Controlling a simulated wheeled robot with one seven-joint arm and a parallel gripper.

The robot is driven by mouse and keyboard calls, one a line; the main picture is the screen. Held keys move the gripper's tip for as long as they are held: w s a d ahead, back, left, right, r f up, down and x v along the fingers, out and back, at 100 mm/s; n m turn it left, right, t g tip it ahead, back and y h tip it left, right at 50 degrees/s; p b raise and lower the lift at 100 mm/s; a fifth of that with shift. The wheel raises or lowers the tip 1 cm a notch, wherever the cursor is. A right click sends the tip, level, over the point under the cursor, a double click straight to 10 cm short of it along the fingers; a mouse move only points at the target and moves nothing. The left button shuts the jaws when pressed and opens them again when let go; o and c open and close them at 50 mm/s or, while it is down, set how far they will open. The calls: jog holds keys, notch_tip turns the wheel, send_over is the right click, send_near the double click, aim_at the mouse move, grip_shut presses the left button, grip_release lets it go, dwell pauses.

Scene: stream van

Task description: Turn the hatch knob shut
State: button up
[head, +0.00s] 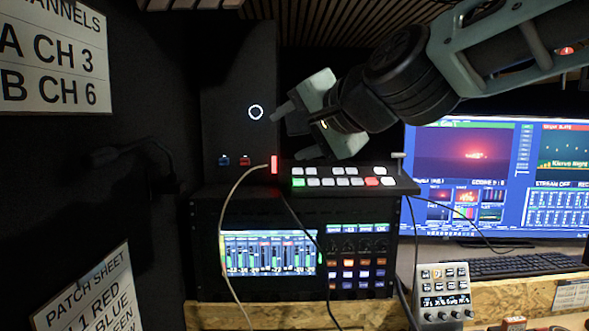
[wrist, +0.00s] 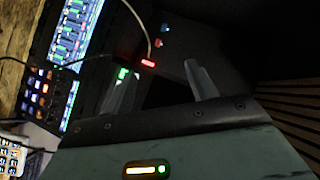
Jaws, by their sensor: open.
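A tall black cabinet (head: 238,60) stands at the back left in the head view. A glowing white ring (head: 255,112) is on its face; I cannot tell whether this is the hatch knob. No other knob on a hatch is clear in either view. My gripper (head: 287,136) is in front of the cabinet, just right of and below the ring, with its fingers pointing left. The fingers are apart and empty in the wrist view (wrist: 156,70). The ring is not visible in the wrist view.
A switcher panel (head: 345,203) with lit buttons lies below my gripper on a rack mixer (head: 270,293). A pale cable (head: 228,200) runs from a red-lit plug (head: 274,164). Blue (head: 224,161) and red (head: 245,161) sockets sit below the ring. A monitor (head: 470,150) stands right.

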jog(key=s+d+f+n+g+h, duration=0.2)
jog(key=s+f+n+g, duration=0.2)
jog(key=s+f, duration=0.45)
jog(key=s+d+f+n+g+h, duration=0.1)
jog(key=s+f+n+g, duration=0.4)
jog(key=f, duration=0.7)
jog(key=s+d+f+n+g+h, duration=0.2)
jog(key=s+d+f+n+h, duration=0.2)
jog(key=s+d+f, duration=0.6)
jog(key=s+d, duration=0.1)
jog(key=s, duration=0.2)
jog(key=shift+s+g+h+p, duration=0.3)
jog(key=shift+h+p, duration=0.1)
jog(key=shift+d+f, duration=0.1)
